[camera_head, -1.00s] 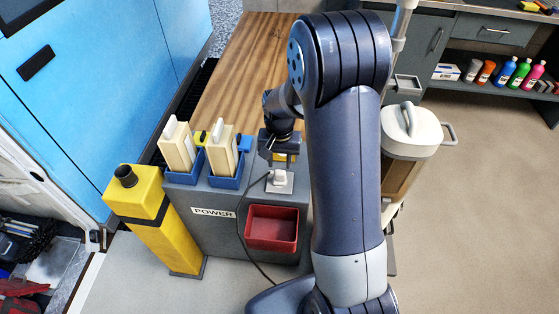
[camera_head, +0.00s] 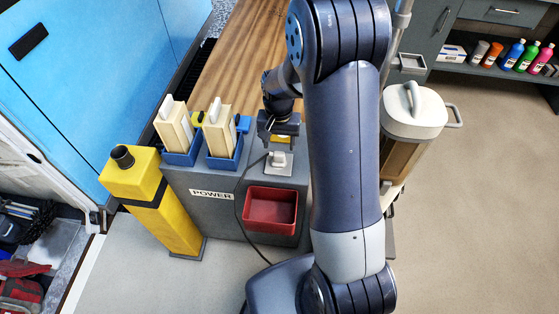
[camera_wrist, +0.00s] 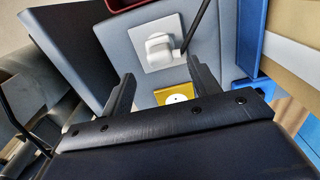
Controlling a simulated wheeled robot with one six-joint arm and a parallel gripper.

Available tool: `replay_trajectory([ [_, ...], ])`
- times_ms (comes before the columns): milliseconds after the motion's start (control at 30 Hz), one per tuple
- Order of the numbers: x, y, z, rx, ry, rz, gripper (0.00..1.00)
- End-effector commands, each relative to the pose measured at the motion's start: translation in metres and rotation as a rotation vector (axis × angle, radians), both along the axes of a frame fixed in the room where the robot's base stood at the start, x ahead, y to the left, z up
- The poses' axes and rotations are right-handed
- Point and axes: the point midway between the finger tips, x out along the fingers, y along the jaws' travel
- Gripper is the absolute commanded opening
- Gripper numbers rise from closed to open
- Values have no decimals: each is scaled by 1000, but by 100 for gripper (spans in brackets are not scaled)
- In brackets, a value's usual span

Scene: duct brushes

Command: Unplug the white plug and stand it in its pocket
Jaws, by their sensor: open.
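The white plug (camera_head: 278,157) sits in a white square socket plate (camera_head: 285,169) on top of the grey POWER cabinet, with a dark cord running from it down the front. In the wrist view the plug (camera_wrist: 158,46) stands upright on its plate, its cord leaving at one side. My gripper (camera_head: 279,140) is just behind the plug. In the wrist view its two fingers (camera_wrist: 163,82) are apart with nothing between them, and the plug lies beyond their tips. I cannot tell which holder is the plug's pocket; a red open bin (camera_head: 270,228) hangs on the cabinet front.
Two blue holders (camera_head: 223,163) with cream brushes stand left of the plug. A yellow plate with a white disc (camera_wrist: 178,97) lies close to my fingers. A yellow post (camera_head: 160,205) stands left of the cabinet. A white-lidded canister (camera_head: 414,112) stands right of my arm.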

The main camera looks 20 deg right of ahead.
Motion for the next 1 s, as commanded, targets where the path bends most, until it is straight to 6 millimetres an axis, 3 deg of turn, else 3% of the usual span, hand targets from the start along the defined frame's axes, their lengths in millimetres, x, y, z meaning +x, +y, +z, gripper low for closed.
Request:
replay_trajectory([
  [33, 0, 0, -12, -1, 1, 0, 58],
  [433, 0, 0, -66, -1, 1, 0, 58],
  [1000, 0, 0, -73, 0, 0, 0, 58],
])
